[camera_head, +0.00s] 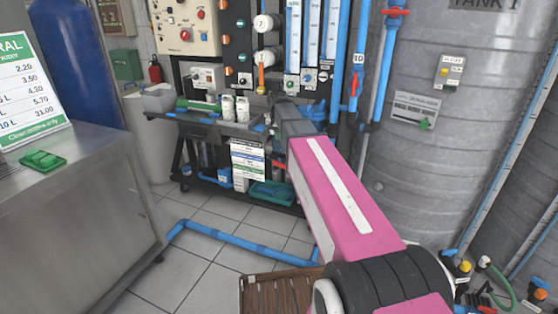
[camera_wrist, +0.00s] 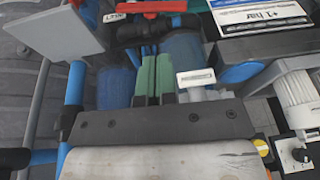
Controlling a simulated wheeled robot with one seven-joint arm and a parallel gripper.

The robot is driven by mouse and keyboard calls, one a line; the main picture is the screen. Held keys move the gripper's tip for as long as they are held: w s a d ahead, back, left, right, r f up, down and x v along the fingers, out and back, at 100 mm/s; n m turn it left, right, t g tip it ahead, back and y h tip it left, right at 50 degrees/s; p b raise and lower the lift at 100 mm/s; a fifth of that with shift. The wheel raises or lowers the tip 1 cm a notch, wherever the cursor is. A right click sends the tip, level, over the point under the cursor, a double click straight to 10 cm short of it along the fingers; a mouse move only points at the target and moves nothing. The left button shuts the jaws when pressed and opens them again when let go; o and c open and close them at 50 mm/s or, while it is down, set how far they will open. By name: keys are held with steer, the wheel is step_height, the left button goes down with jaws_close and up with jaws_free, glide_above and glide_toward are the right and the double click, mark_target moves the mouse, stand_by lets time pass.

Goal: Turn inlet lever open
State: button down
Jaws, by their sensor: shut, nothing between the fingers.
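A red lever (camera_wrist: 150,8) shows at the top edge of the wrist view, beside a small white tag (camera_wrist: 115,17) whose text I cannot read for certain. My gripper (camera_wrist: 154,65) has green fingers close together, shut and empty. The red lever is beyond the fingertips, apart from them in the picture. In the head view, red levers sit on the blue pipes: one high up (camera_head: 397,11) and one lower (camera_head: 354,82), under a tag reading 10. I cannot tell which is the inlet lever. My pink arm hides part of the rack, and my fingertips are not clear there.
Blue pipe (camera_wrist: 75,85) and a grey plate (camera_wrist: 55,42) stand left of the fingers in the wrist view. A gauge label (camera_wrist: 262,14) and white ribbed cap (camera_wrist: 298,100) are on the right. A large grey tank (camera_head: 415,160) stands right of the rack; tiled floor lies in front.

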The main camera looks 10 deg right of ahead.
steer(key=w+a+x, duration=0.1)
steer(key=w+x, duration=0.1)
steer(key=x, duration=1.6)
steer(key=shift+w+d+r, duration=0.2)
steer(key=shift+d+r, duration=0.15)
